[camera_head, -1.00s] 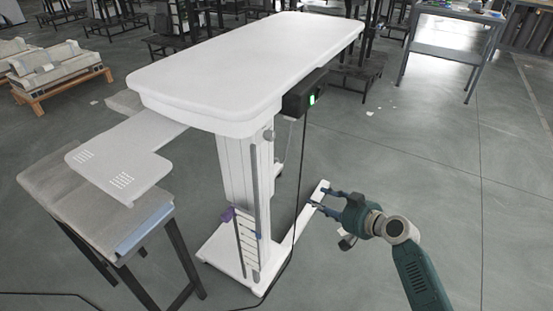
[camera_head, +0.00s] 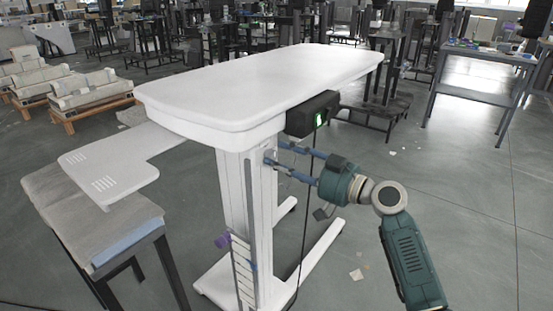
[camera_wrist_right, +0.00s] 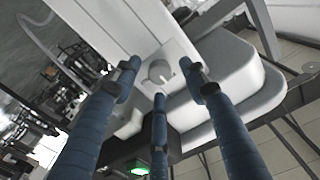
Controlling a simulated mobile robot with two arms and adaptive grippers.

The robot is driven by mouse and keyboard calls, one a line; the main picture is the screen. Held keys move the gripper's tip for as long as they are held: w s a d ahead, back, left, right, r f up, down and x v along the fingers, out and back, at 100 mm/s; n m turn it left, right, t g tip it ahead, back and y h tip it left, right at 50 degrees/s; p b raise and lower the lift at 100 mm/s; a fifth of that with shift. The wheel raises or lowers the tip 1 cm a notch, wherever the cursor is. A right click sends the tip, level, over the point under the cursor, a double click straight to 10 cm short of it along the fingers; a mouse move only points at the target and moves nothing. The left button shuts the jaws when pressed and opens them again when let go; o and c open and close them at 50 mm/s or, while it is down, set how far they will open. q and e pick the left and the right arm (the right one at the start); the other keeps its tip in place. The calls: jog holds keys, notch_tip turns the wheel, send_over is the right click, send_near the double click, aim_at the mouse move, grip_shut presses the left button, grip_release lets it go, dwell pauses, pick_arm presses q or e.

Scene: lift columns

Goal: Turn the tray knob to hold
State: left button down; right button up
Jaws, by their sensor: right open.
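The tray knob (camera_wrist_right: 159,71) is a round grey knob on a light plate, on the white column (camera_head: 235,190) under the tabletop. A pale pointer mark shows on its lower right in the right wrist view; I cannot read any hold label. My right gripper (camera_head: 276,153) is open, with its blue fingers reaching towards the column just below the tabletop. In the right wrist view the fingers spread around the knob's position, apart from it in the picture; contact is not visible. In the head view the fingers largely hide the knob. My left gripper is not in view.
A white tabletop (camera_head: 260,85) overhangs the column. A black box (camera_head: 312,114) with a green light hangs beside my fingers, its cable running down. A white side tray (camera_head: 125,165) extends left over a padded bench (camera_head: 75,210). A purple clamp (camera_head: 222,241) sits low on the column scale.

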jog(key=shift+x, duration=1.05)
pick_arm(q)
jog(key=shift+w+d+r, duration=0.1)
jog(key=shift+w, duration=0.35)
pick_arm(e)
grip_shut()
